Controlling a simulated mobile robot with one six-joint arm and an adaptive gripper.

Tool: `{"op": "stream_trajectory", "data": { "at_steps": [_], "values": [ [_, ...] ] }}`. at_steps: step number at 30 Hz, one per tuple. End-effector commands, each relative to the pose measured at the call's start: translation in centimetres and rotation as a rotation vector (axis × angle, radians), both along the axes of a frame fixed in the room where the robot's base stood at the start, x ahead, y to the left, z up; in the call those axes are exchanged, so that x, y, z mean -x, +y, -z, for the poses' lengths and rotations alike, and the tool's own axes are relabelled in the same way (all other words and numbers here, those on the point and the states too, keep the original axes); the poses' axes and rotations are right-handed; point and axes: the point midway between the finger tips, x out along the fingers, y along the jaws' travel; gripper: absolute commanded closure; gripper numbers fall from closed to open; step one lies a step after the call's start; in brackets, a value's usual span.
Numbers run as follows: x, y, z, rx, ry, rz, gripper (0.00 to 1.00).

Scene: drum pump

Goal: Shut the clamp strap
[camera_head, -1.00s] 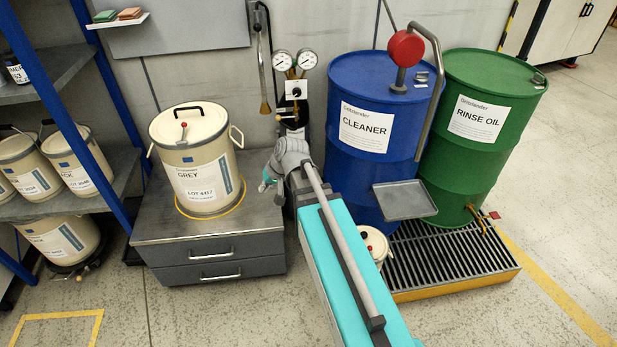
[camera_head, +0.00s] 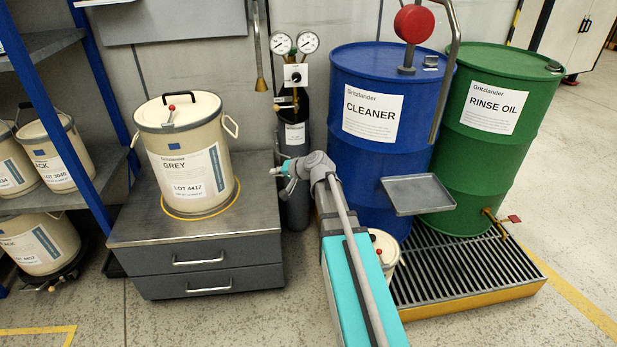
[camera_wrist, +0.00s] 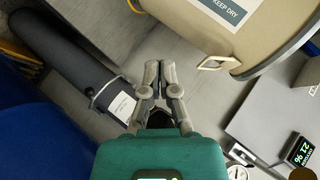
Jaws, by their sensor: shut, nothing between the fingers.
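A dark gas cylinder (camera_head: 294,207) stands between the cabinet and the blue drum. In the wrist view it runs diagonally at the upper left (camera_wrist: 62,62). A thin pale band, which looks like the clamp strap (camera_wrist: 101,91), crosses it beside the white label; one end sticks out toward my gripper. I cannot tell whether it is fastened. I cannot make it out in the head view. My gripper (camera_wrist: 159,68) is shut and empty, its fingertips apart from the band, to its right in the wrist view. In the head view my gripper (camera_head: 270,177) is in front of the cylinder.
A cream GREY pail (camera_head: 187,155) stands on the grey cabinet (camera_head: 250,212), left of my gripper. The blue CLEANER drum (camera_head: 375,60) and green RINSE OIL drum (camera_head: 500,160) stand to the right. A grey tray (camera_head: 417,194) juts out before the blue drum. Gauges (camera_head: 294,43) top the cylinder.

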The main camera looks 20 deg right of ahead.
Motion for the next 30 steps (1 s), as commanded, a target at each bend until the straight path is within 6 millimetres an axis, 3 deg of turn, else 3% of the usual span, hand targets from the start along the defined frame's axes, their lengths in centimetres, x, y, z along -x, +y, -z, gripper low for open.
{"op": "stream_trajectory", "data": {
  "at_steps": [1, 15, 30],
  "values": [
    [-0.7, -0.8, 1.7, -0.018, -0.017, 0.021, 1.00],
    [-4.7, -8.3, 7.0, -0.198, -0.173, 0.227, 1.00],
    [-7.1, -17.4, 12.7, -0.375, -0.311, 0.453, 1.00]
  ]
}}
